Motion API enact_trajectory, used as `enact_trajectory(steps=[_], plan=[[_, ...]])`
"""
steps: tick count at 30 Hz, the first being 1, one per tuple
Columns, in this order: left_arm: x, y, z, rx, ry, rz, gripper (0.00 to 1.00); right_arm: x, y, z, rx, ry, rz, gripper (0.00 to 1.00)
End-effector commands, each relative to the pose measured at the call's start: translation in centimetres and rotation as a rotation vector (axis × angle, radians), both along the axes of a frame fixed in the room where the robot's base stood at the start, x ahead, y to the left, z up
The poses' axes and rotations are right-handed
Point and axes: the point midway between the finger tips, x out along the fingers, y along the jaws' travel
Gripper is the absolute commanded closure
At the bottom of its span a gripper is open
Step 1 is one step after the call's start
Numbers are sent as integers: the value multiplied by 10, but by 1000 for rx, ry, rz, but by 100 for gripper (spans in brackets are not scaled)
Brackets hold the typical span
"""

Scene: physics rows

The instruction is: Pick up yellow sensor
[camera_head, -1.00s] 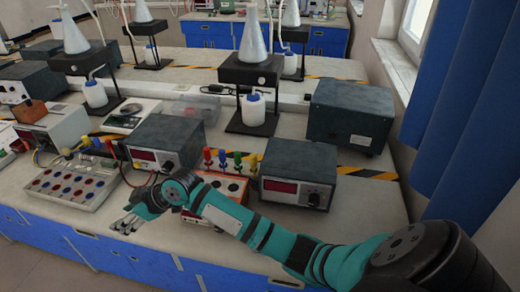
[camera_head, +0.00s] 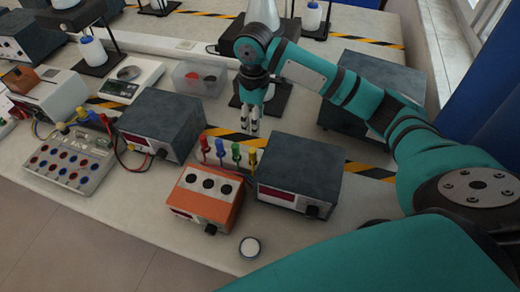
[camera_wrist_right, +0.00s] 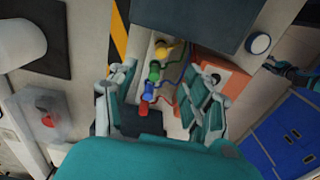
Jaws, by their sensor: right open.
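The yellow sensor (camera_head: 252,158) stands upright at the right end of a row with a green sensor (camera_head: 236,152), a blue sensor (camera_head: 220,148) and a red sensor (camera_head: 204,145). In the wrist view the yellow sensor (camera_wrist_right: 163,51) is at the far end of the row, beyond the green one. My right gripper (camera_head: 249,126) points down above and behind the row, open and empty. In the wrist view its open fingers (camera_wrist_right: 165,80) flank the row from above, apart from the sensors. My left gripper is out of view.
An orange box (camera_head: 207,195) stands in front of the row. Dark meter boxes stand left (camera_head: 162,125) and right (camera_head: 299,177). A flask stand is behind the gripper. A small round white-rimmed item (camera_head: 250,247) lies near the front edge.

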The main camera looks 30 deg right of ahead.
Motion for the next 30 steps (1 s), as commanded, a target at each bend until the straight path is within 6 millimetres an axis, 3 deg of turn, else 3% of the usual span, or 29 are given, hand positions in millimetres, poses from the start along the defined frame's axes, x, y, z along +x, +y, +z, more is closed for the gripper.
enact_trajectory(steps=[4,9,19,24,30], plan=[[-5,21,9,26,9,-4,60,-1,0,-33,0,6,-2,50],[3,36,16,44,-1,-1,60,0,0,-67,0,3,-3,50],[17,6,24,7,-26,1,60,0,2,-97,1,0,0,50],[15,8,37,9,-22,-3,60,0,6,-121,1,2,-1,50],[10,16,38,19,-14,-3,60,0,5,-143,1,-1,0,50]])
